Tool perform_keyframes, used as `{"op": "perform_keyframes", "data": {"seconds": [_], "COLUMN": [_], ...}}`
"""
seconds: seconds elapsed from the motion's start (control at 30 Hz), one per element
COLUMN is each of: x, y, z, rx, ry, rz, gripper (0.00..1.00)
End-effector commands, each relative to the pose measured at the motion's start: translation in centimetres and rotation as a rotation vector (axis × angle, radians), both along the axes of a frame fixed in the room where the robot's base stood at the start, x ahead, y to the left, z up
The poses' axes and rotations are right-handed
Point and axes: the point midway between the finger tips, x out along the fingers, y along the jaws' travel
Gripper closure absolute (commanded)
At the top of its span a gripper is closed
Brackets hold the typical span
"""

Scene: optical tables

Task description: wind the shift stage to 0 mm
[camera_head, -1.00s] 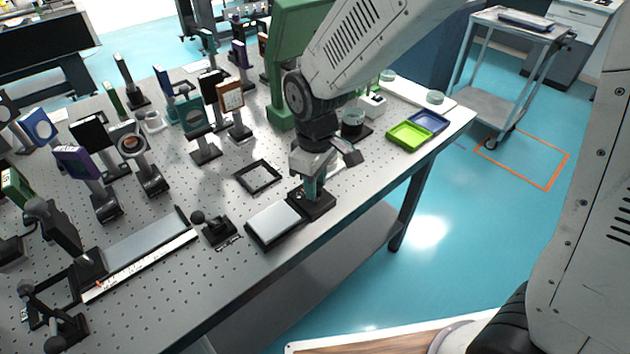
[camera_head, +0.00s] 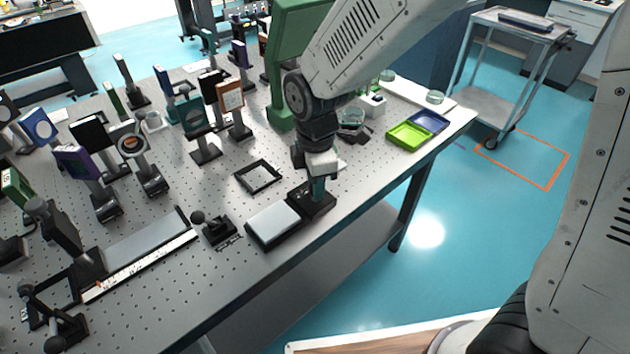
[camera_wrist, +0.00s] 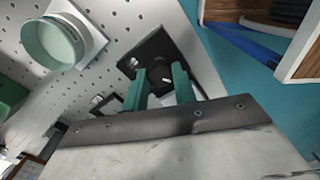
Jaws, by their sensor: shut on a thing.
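A low black unit with a silver top plate (camera_head: 272,221) lies near the front edge of the perforated table, with a black block (camera_head: 322,205) at its right end. I take this unit for the shift stage; no millimetre reading is legible on it. My gripper (camera_head: 318,190) points down onto the block. In the wrist view its green fingers (camera_wrist: 160,84) reach to the dark block (camera_wrist: 150,50), shut on a small knob there that is mostly hidden between the fingertips. The grip itself is too small to make out in the head view.
A lever switch (camera_head: 213,228) and a flat rail with a white scale strip (camera_head: 140,264) lie to the left. Mounted optics crowd the rear left. Green (camera_head: 409,134) and blue trays sit at the right end.

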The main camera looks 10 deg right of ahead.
Motion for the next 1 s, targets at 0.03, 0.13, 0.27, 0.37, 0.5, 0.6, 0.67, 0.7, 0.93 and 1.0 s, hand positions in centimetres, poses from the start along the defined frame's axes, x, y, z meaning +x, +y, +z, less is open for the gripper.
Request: {"op": "perform_keyframes", "data": {"seconds": [0.03,0.13,0.27,0.37,0.5,0.6,0.67,0.7,0.93,1.0], "x": [-0.05,-0.05,-0.05,-0.05,-0.05,-0.05,-0.05,-0.05,-0.03,-0.02], "y": [0.01,0.01,0.01,0.01,0.01,0.01,0.01,0.01,-0.01,0.00], "z": [0.02,0.02,0.02,0.02,0.02,0.02,0.02,0.02,0.01,0.01], "rx": [0.000,0.000,0.000,0.000,0.000,0.000,0.000,0.000,0.000,0.000], "ry": [0.001,0.001,0.001,0.001,0.001,0.001,0.001,0.001,0.001,0.001], "rz": [0.015,0.043,0.064,0.070,0.072,0.072,0.072,0.071,0.071,0.071], "gripper": [0.96,0.96,0.96,0.96,0.96,0.96,0.96,0.96,0.51,0.51]}}
